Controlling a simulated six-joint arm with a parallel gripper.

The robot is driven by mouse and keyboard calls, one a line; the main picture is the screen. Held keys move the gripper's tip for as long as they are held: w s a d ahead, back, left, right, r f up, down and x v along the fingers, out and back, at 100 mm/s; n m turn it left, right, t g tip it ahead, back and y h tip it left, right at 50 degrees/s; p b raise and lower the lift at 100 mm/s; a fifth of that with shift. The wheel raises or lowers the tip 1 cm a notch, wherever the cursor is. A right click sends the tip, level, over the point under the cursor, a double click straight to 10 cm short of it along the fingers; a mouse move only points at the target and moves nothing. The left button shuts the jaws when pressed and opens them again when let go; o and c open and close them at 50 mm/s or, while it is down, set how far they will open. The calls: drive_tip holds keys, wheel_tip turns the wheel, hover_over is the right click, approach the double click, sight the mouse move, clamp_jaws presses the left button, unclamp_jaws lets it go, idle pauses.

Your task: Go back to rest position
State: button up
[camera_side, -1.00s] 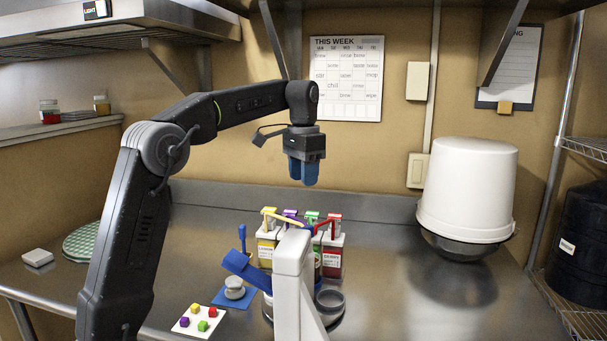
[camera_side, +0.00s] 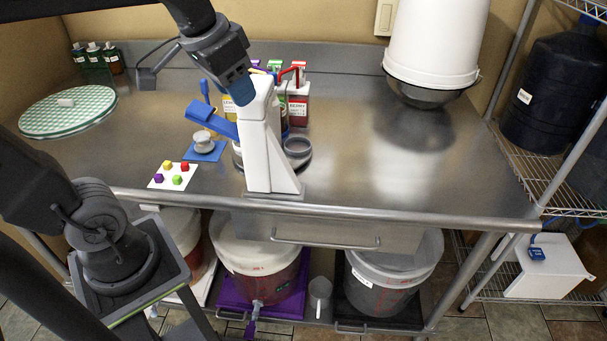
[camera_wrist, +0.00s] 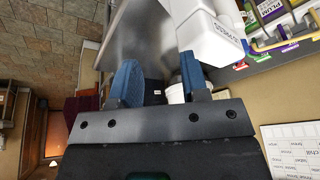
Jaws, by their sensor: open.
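My gripper (camera_side: 240,92) is tilted downward and appears in front of or beside the top of the white press stand (camera_side: 268,150); the gap between them is hard to judge. Its two blue fingers are apart with nothing between them in the wrist view (camera_wrist: 160,88). The press (camera_wrist: 205,38) also shows in the wrist view, just beyond the fingers. It has a blue lever (camera_side: 208,120) on its left side.
Bottles (camera_side: 298,108) stand behind the press. A card with coloured cubes (camera_side: 171,175) and a green checked round mat (camera_side: 50,115) lie left. A white bucket (camera_side: 435,40) is at back right. The counter's right (camera_side: 430,165) is clear. Buckets (camera_side: 258,262) stand below.

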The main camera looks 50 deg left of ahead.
drive_tip(key=s+d+f+t, duration=0.1)
drive_tip(key=s+d+f, duration=0.2)
drive_tip(key=s+f, duration=0.3)
drive_tip(key=shift+s, duration=0.15)
